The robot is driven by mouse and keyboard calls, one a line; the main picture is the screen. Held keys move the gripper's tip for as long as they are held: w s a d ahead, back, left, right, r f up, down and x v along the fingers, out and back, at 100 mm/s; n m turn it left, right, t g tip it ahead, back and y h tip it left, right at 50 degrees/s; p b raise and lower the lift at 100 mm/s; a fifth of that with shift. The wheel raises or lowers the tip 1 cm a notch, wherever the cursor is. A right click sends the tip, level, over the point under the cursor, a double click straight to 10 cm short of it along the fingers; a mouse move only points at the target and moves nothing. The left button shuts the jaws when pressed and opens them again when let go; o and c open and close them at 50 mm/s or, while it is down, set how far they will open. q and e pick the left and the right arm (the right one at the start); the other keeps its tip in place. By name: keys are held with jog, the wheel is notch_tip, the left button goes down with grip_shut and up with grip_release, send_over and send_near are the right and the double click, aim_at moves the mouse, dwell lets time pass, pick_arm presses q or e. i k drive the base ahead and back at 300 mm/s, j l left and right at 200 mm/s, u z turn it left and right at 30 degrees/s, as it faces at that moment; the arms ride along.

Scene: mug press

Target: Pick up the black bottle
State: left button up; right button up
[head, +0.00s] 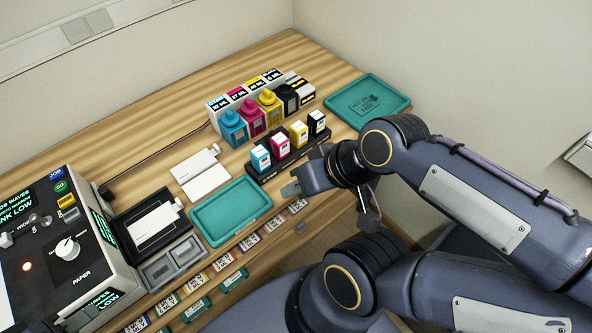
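The black bottle (287,97) stands upright at the right end of a row of ink bottles, in front of a labelled white rack (224,101). The cyan bottle (234,127), magenta bottle (252,117) and yellow bottle (269,106) stand to its left.
A teal tray (367,100) lies at the right, another empty teal tray (231,211) in front. A white plate (200,176) and a control machine (68,248) are to the left.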

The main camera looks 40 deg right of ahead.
aim_at(316, 120)
jog(key=l+z, duration=0.15)
jog(key=z, duration=1.2)
